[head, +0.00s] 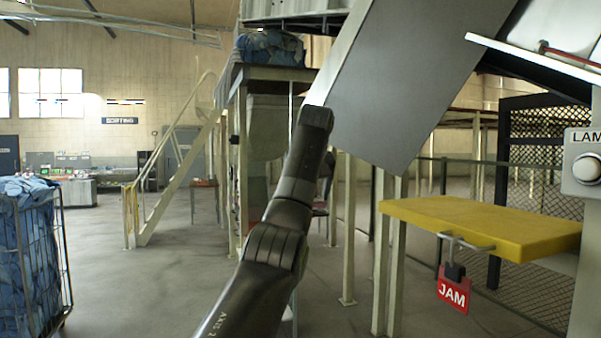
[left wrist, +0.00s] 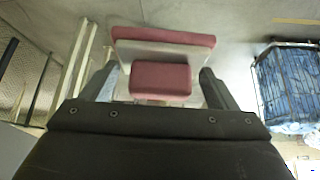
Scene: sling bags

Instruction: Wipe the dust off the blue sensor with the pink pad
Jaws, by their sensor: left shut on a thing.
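In the left wrist view my left gripper (left wrist: 159,71) is shut on the pink pad (left wrist: 160,80). A pink block sits between its two fingers, and a wider pale and pink piece shows just beyond it. In the head view a dark arm of mine (head: 285,205) rises from the bottom centre towards the grey panel; its gripper and the pad are hidden there. I cannot make out the blue sensor in either view. My right gripper is in neither view.
A large grey panel (head: 395,80) slants across the upper middle. A yellow shelf (head: 480,222) with a hanging red JAM tag (head: 454,290) stands right. A cage (head: 65,245) of blue bags stands at far left, also in the left wrist view (left wrist: 257,88). Open floor lies between.

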